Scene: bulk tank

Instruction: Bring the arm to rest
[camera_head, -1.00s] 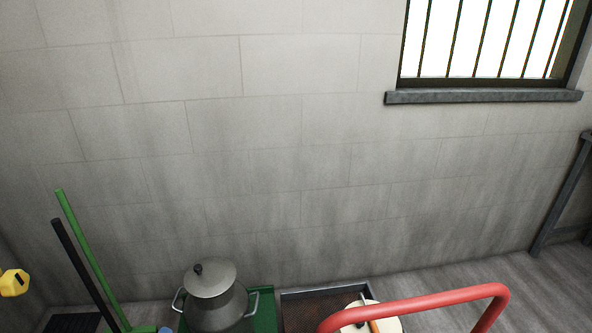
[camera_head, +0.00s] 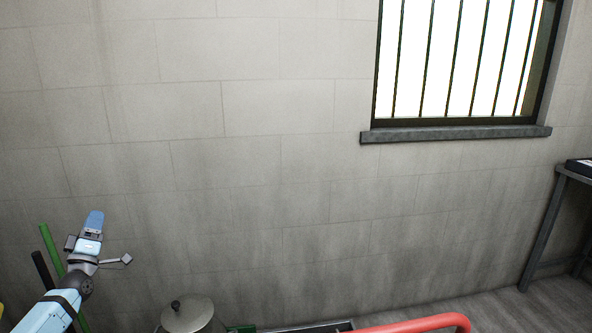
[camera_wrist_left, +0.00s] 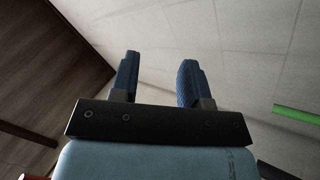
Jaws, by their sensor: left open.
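My left arm comes in from the lower left of the head view, with the left gripper (camera_head: 95,220) raised and pointing up in front of the grey block wall. In the left wrist view its two blue fingers (camera_wrist_left: 158,80) stand apart with nothing between them. The gripper is open and empty. My right gripper is not in view.
A green pole (camera_head: 51,248) and a black pole (camera_head: 41,270) lean behind my left arm. A lidded metal pot (camera_head: 188,315) and a red rail (camera_head: 425,324) show at the bottom. A barred window (camera_head: 455,60) and a dark-legged table (camera_head: 545,225) are at right.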

